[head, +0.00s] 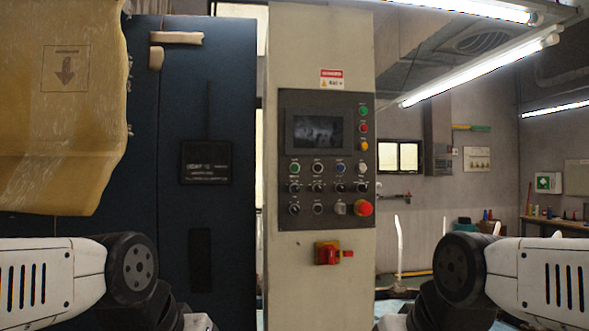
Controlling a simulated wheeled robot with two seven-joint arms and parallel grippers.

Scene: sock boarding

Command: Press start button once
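A dark control panel (327,222) is set on a pale upright column (285,270) in the middle of the head view. It carries a screen (318,131) and rows of buttons and knobs. A green button (295,168) sits at the left below the screen, and another green one (363,110) is at the upper right. The labels are too small to read, so I cannot tell which is the start button. A large red mushroom button (364,208) is at the lower right. My two arms show at the lower left and lower right, apart from the panel; neither gripper shows.
A red and yellow switch (327,253) juts out below the panel. A dark blue cabinet (208,110) stands to the left, with a yellowish translucent sheet (65,130) hanging in front of it. A workbench (555,222) is far right. The space before the panel looks clear.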

